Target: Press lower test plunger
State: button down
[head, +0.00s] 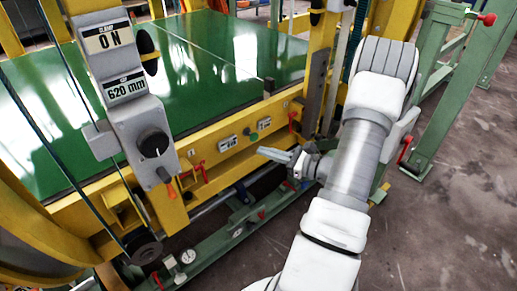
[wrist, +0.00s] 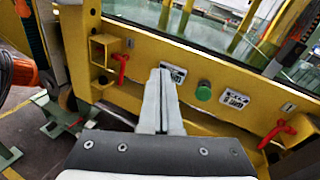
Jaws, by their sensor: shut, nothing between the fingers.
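A green round button (head: 254,137), which looks like the test plunger, sits on the face of the yellow lower beam (head: 200,198) between two label plates. It also shows in the wrist view (wrist: 203,90), just right of my fingertips. My gripper (head: 264,152) is shut and empty, its fingers together, pointing toward the beam. In the wrist view the fingertips (wrist: 160,72) overlap the left label plate (wrist: 175,73). I see no contact with the button. Whether the button is pushed in cannot be told.
Red handles stick out from the beam, one at left (wrist: 121,66) and one at right (wrist: 278,133). A grey control box (head: 133,110) reading "ON" and "620 mm" hangs at left. A green panel (head: 190,65) lies behind the beam. Open floor (head: 450,230) is at right.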

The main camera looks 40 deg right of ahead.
aim_at(256, 138)
jog(key=s+d+f+m+t+h+b, duration=0.1)
jog(key=s+d+f+m+t+h, duration=0.1)
jog(key=d+f+m+h, duration=0.3)
notch_tip(256, 138, down, 2)
jog(key=d+h, duration=0.1)
jog(key=d, duration=0.1)
jog(key=shift+s+d+f+m+t+b, duration=0.25)
jog(key=shift+s+d+m+t+b, duration=0.05)
jog(key=shift+s+d+m+b, duration=0.1)
jog(key=shift+w+a, duration=0.1)
jog(key=w+b, duration=0.1)
jog(key=w, duration=0.3)
jog(key=w+b, duration=0.1)
jog(key=w, duration=0.3)
jog(key=w+a, duration=0.1)
jog(key=w, duration=0.3)
jog(key=shift+w+f+b, duration=0.1)
jog(key=shift+w+b, duration=0.2)
jog(key=shift+b, duration=0.1)
jog(key=shift+w, duration=0.6)
